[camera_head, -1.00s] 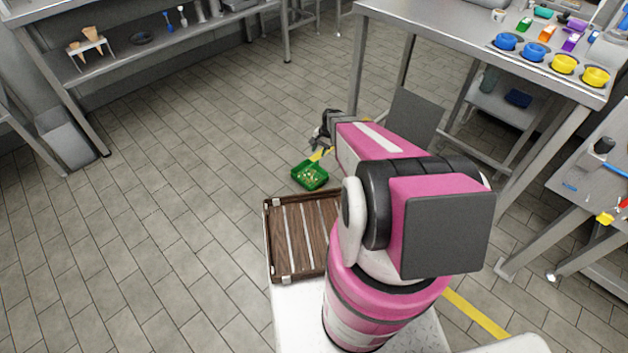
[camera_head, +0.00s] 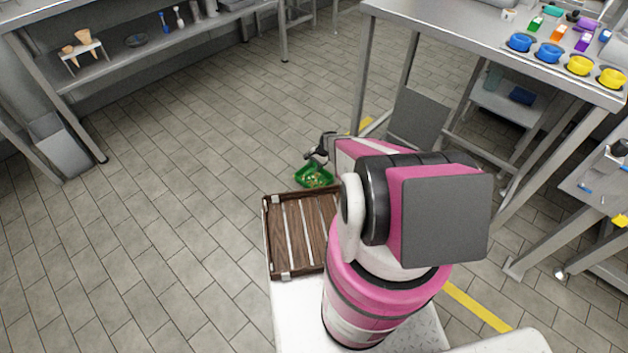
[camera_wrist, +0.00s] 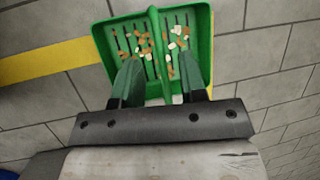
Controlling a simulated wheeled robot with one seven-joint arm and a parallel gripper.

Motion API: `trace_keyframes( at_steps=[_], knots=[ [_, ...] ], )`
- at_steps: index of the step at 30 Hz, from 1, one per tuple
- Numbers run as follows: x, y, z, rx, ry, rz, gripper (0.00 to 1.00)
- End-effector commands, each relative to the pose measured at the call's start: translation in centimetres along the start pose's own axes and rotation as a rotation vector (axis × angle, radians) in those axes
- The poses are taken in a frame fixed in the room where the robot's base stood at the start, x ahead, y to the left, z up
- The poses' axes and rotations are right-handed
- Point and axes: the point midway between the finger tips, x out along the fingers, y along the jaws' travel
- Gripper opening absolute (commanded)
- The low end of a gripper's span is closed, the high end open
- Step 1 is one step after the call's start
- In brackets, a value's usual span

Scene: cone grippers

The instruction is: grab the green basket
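The green basket (camera_head: 311,177) sits just beyond the far edge of my wooden tray in the head view, apparently on the floor. It also shows in the wrist view (camera_wrist: 203,45), with a slotted bottom and small brown and white pieces inside. My gripper (camera_head: 319,154) is close above its far side in the head view. In the wrist view, the two fingers of my gripper (camera_wrist: 157,72) are apart and overlap the basket's near part, with its near edge visible between them. Whether they touch the basket is unclear. My arm hides the area to the right.
A brown slatted tray (camera_head: 297,236) is on my base, close to the basket. A steel table (camera_head: 440,30) with coloured items stands at the upper right. A steel shelf (camera_head: 140,62) is at the upper left. The tiled floor between is clear.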

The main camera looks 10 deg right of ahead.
Motion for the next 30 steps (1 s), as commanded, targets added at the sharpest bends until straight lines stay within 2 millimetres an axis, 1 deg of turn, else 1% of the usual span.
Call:
trace_keyframes(
  at_steps=[6,9,12,17,18,20,21,30],
  knots=[
    [3.2,-0.1,0.0,-0.001,-0.001,0.001,0.38],
    [4.2,-0.1,0.0,-0.001,0.000,0.001,0.38],
    [4.5,-0.1,0.0,-0.001,0.001,0.000,0.38],
    [4.5,0.0,0.1,-0.001,0.001,0.000,0.38],
    [4.5,0.0,0.1,-0.001,0.001,0.000,0.25],
    [4.5,0.0,0.1,-0.001,0.001,0.000,0.06],
    [4.5,0.0,0.1,-0.001,0.001,0.000,0.00],
    [4.4,0.0,0.1,-0.001,0.000,0.000,0.00]
  ],
)
